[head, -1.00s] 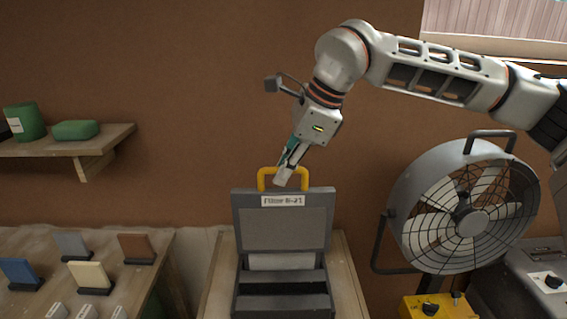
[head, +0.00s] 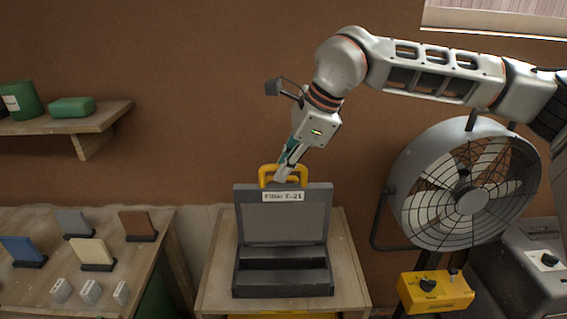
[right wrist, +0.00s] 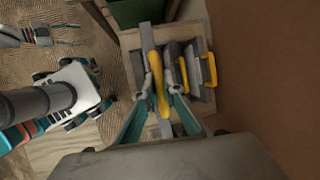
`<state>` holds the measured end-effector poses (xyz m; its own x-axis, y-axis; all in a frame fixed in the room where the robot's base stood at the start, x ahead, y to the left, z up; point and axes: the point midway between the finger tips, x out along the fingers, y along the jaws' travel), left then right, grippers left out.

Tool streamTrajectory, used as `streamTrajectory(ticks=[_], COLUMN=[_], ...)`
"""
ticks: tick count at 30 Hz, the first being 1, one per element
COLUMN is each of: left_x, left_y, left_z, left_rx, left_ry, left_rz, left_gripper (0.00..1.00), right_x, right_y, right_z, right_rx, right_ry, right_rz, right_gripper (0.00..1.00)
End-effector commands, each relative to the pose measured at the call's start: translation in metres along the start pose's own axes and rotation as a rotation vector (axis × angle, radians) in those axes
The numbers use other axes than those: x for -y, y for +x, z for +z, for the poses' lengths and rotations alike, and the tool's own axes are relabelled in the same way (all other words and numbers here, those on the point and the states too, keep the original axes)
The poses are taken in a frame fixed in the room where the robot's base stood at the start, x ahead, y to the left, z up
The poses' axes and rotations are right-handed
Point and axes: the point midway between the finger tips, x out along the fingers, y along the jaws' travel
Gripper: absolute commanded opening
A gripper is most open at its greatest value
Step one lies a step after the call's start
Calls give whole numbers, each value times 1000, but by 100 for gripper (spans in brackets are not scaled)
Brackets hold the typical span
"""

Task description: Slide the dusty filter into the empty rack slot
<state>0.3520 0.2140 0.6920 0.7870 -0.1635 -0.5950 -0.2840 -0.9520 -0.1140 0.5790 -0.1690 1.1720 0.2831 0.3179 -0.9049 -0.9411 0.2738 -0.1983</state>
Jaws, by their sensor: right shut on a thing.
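The filter (head: 284,220) is a grey upright panel in a dark frame, with a pale label and a yellow handle on top. My right gripper (head: 283,178) is shut on that handle; the right wrist view also shows its fingers (right wrist: 163,90) closed around the yellow bar. The dark grey rack (head: 283,284) stands under the filter, with a dark opening across its front. The filter's lower edge meets the rack; how deep it sits is hidden. Other yellow handles (right wrist: 208,70) show beside it, toward the wall. My left gripper (right wrist: 65,35) shows small in the right wrist view, fingers apart.
The rack stands on a wooden stand (head: 350,290). A large fan (head: 465,185) and a yellow control box (head: 436,290) are to its right. A table (head: 130,270) at the left carries coloured sample panels and small grey blocks. A shelf (head: 100,117) holds green items.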

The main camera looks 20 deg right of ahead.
Motion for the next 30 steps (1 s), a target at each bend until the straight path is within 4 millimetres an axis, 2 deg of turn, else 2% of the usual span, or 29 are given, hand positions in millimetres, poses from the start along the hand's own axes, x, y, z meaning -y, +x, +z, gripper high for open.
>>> streamTrajectory(ticks=[12,30], left_x=[-4,-10], left_y=[6,18], left_z=[-13,-4], left_rx=[-46,-59], left_ry=[21,18], left_rz=[16,21], left_gripper=[50,50], right_x=[-4,-11], right_y=[22,51], right_z=[-9,-21], right_rx=[1,1], right_ry=[0,0], right_rz=[-1,-2], right_gripper=[0,0])
